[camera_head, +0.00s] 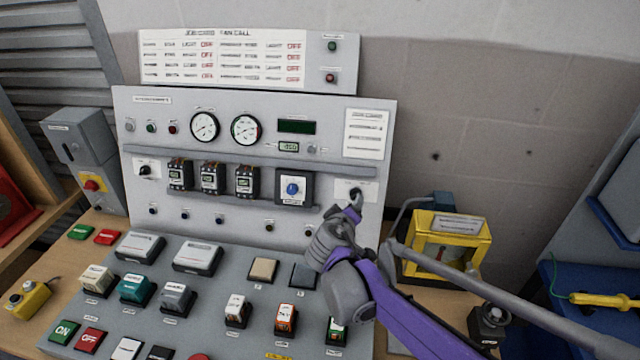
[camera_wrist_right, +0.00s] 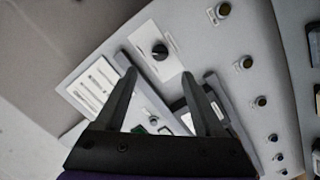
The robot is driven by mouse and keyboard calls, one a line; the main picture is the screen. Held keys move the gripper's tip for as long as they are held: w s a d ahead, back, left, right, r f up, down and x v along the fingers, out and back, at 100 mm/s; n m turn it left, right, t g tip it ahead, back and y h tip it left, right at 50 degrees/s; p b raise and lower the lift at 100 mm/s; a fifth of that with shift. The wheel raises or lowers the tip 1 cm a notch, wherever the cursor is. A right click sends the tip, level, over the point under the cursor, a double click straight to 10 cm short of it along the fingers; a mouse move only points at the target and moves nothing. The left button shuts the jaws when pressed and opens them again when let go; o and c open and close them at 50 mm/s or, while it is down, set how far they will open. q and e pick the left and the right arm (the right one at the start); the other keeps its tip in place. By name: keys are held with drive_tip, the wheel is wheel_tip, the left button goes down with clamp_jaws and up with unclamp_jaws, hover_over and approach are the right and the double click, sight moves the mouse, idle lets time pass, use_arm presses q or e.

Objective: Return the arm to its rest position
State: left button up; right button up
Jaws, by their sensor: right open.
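My right arm (camera_head: 400,305), purple and grey, reaches in from the lower right in the head view. Its gripper (camera_head: 353,207) is in front of the right side of the grey control panel (camera_head: 330,105), by a small black rotary knob (camera_head: 356,193). In the right wrist view the gripper (camera_wrist_right: 160,78) has its two dark fingers spread apart with nothing between them. The black knob (camera_wrist_right: 160,52) shows just beyond the fingertips on its white plate; I cannot tell the exact gap. My left gripper is not in view.
A sloped grey desk (camera_head: 215,280) with several push buttons and switches lies below the panel. A yellow box (camera_head: 447,243) stands to the right, beside my arm. A black-and-grey device (camera_head: 488,322) sits at the lower right. The wall area above right is clear.

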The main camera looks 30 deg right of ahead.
drive_tip(key=s+a+f+g+y, duration=0.1)
drive_tip(key=s+a+f+y, duration=0.2)
drive_tip(key=s+a, duration=0.3)
drive_tip(key=s+a+f+g+y, duration=0.1)
drive_tip(key=s+a+f+y, duration=0.2)
drive_tip(key=s+a, duration=0.4)
drive_tip(key=s+a+f+m+g+y, duration=0.1)
drive_tip(key=s+a+f+y, duration=0.2)
drive_tip(key=s+a+f, duration=0.2)
drive_tip(key=shift+s+a, duration=0.95)
drive_tip(key=shift+s, duration=0.05)
idle(0.5)
